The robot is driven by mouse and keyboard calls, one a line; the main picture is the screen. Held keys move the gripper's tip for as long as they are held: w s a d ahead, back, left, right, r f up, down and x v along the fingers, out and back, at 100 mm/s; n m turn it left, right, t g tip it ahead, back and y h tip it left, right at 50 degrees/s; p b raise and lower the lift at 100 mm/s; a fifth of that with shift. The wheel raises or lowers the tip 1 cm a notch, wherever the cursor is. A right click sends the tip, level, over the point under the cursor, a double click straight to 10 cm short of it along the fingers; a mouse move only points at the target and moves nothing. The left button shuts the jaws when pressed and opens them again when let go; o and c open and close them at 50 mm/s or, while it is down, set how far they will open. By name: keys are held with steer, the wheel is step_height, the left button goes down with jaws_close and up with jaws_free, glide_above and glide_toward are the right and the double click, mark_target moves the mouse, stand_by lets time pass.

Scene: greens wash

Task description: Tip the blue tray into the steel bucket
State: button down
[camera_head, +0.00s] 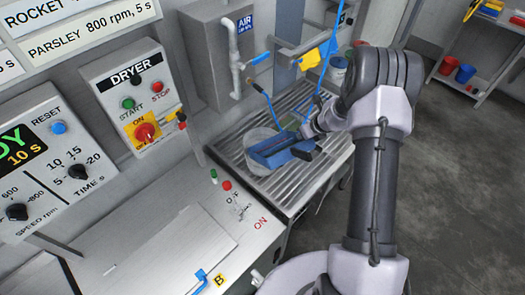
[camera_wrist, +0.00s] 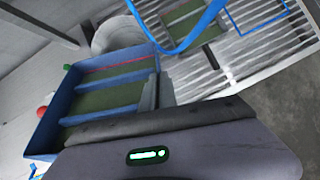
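The blue tray (camera_head: 268,154) is above the slatted steel drainboard, overlapping the round pale steel bucket (camera_head: 256,137). In the wrist view the tray (camera_wrist: 45,125) is open-topped, with blue dividers and green matter between them. The bucket (camera_wrist: 112,36) shows just beyond its far edge. My gripper (camera_head: 306,153) is at the tray's right side and appears shut on its wall. The fingertips are mostly hidden. The tray hides much of the bucket, so its contents and exact gap to the tray cannot be told.
The slatted drainboard (camera_head: 284,190) has free room in front of the tray. A blue hose (camera_wrist: 186,47) loops close to the tray and hangs from above. The dryer panel (camera_head: 127,95) and a steel counter (camera_head: 165,240) stand to the left.

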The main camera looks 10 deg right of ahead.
steer(key=shift+s+d+f+t+b, duration=0.25)
steer(key=shift+s+f+t+b, duration=0.55)
steer(key=shift+b, duration=3.25)
steer(key=s+d+f+t+y+b, duration=0.2)
steer(key=s+f+t+b, duration=0.3)
steer(key=b, duration=2.4)
steer(key=shift+s+f, duration=0.3)
steer(key=shift+s, duration=0.45)
steer(key=shift+d+t, duration=0.1)
steer(key=shift+t, duration=0.2)
steer(key=shift+d, duration=0.1)
